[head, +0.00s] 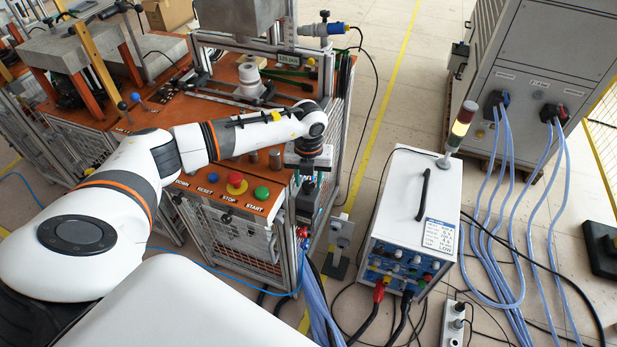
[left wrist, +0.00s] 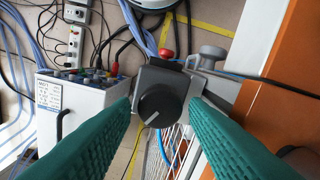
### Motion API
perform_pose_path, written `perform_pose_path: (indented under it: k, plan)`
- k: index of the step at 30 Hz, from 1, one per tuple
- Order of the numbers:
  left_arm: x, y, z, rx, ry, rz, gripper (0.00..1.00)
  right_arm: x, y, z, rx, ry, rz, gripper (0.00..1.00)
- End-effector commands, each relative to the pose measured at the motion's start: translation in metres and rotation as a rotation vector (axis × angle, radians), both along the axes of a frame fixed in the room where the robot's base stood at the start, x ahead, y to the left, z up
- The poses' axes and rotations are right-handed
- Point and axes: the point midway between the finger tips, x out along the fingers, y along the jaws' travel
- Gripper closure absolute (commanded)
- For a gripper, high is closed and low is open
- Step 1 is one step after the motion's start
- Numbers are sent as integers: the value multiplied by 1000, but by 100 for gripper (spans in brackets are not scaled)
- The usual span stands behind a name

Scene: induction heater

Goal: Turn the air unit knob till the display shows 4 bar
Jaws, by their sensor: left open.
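The air unit (head: 306,198) is mounted at the right front corner of the orange-topped machine, mostly hidden under my left gripper (head: 309,166) in the head view. In the left wrist view its black round knob (left wrist: 160,106), with a pale pointer line, sits on a dark grey body (left wrist: 158,76). My left gripper's two green fingers (left wrist: 161,112) are open, one on each side of the knob. Whether they touch it cannot be told. No pressure display can be read in either view. My right gripper is not in view.
A white box unit (head: 405,205) with a signal light (head: 462,126) stands to the right. The machine's front panel has an emergency stop button (head: 237,182) and a green button (head: 262,193). Blue hoses (head: 318,305) and black cables lie on the floor.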

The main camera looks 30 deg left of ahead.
Motion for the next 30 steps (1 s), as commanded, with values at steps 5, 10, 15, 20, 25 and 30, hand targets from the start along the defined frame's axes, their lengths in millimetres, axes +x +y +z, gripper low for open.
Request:
perform_pose_path:
  k: [5,10,15,20,25,30]
  plan:
    - [0,0,-10,0,0,0,59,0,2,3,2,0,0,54]
    - [0,0,-12,0,-1,0,59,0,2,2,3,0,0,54]
    - [0,0,-11,0,0,0,72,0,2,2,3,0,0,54]
    - [0,0,-11,0,0,-1,91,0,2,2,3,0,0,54]
    - [0,0,-12,0,-1,-16,91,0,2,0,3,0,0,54]
    - [1,0,-12,-1,-3,-73,91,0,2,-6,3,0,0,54]
